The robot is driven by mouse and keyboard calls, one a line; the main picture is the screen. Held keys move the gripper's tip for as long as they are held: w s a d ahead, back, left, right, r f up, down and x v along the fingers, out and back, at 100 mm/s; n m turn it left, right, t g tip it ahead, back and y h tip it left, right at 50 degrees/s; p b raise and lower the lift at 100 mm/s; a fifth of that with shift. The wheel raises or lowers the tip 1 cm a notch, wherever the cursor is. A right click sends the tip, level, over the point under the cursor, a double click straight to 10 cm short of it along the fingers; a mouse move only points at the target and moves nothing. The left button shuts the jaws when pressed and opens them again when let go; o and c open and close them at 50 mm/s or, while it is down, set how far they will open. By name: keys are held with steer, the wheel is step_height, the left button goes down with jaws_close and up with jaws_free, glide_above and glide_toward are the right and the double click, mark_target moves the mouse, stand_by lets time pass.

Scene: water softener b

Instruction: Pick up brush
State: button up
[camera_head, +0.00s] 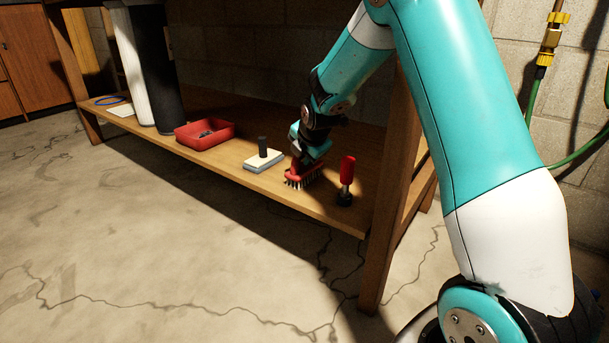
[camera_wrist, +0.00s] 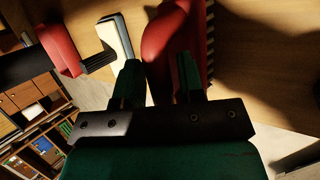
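The brush (camera_head: 303,176) has a red body and dark bristles. It is at the front edge of the wooden shelf, with my gripper (camera_head: 302,158) right over it. In the wrist view the brush's red body (camera_wrist: 163,40) rises between and past the two green fingers of my gripper (camera_wrist: 160,88), with bristles along its right side. The red part fills the visible gap between the fingers. Whether the fingers press on it cannot be told. The brush is at or close to the shelf surface, and its underside is partly hidden.
On the shelf (camera_head: 222,167), a red-handled tool (camera_head: 347,171) stands just right of the brush. A pale block with a black handle (camera_head: 263,157) lies left, then a red tray (camera_head: 205,134). A wooden table leg (camera_head: 389,190) is close on the right.

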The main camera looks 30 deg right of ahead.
jaws_close()
steer(key=shift+r, duration=0.1)
steer(key=shift+r+p, duration=0.9)
steer(key=shift+p, duration=0.15)
steer(key=r+p, duration=0.1)
steer(key=a+r+p, duration=0.1)
steer(key=p, duration=0.1)
steer(key=shift+s, duration=0.2)
steer(key=s+a+p, duration=0.3)
steer(key=a+p, duration=0.1)
steer(key=a, duration=0.4)
steer(key=s+a+p, duration=0.2)
steer(key=a+p, duration=0.1)
steer(key=a, duration=0.5)
steer(key=shift+s+f+p, duration=0.25)
steer(key=shift+s+p, duration=0.1)
steer(key=shift+s, duration=0.05)
